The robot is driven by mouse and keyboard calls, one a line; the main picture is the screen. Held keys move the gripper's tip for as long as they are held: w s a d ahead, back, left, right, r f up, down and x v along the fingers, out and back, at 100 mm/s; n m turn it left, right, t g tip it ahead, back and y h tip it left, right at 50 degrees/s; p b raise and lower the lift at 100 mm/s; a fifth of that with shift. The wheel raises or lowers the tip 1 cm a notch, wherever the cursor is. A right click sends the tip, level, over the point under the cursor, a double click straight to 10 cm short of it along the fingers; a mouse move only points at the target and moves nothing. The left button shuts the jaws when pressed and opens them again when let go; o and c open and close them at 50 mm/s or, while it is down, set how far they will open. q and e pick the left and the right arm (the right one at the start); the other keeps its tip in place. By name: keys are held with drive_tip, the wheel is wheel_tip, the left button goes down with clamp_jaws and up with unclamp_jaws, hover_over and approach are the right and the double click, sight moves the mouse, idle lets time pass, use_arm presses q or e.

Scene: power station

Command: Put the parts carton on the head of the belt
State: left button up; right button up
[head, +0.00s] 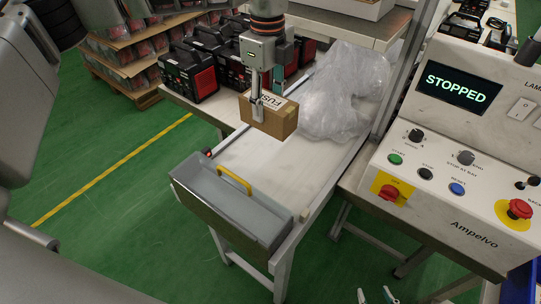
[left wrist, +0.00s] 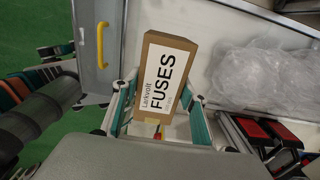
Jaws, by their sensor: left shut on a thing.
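The parts carton is a small brown box (head: 283,124) with a white label reading FUSES. My left gripper (head: 262,101) comes down from the top of the head view and is shut on it. The left wrist view shows the carton (left wrist: 150,92) between the gripper's fingers (left wrist: 160,110). The carton is over the pale belt (head: 240,158); I cannot tell any gap beneath it. A grey cover with a yellow handle (head: 235,180) sits at the belt's near end. My right gripper (head: 375,296) shows only its fingertips at the bottom edge, apart and empty.
Crumpled clear plastic (head: 345,92) lies on the belt right of the carton. Black and red boxed units (head: 190,72) stand behind it to the left. A control panel (head: 450,165) reading STOPPED is at the right. The belt between carton and cover is clear.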

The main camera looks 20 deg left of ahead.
sight(268, 121)
use_arm(q)
wheel_tip(268, 121, down, 17)
drive_tip(key=shift+r+b, duration=0.1)
drive_tip(key=shift+b, duration=0.3)
drive_tip(key=shift+f, duration=0.4)
drive_tip(key=o, duration=1.4)
drive_tip(key=shift+f, duration=0.15)
wheel_tip(268, 121, up, 12)
drive_tip(key=shift+r+p, duration=0.2)
drive_tip(key=shift+p, duration=0.1)
drive_tip(key=shift+r, duration=0.1)
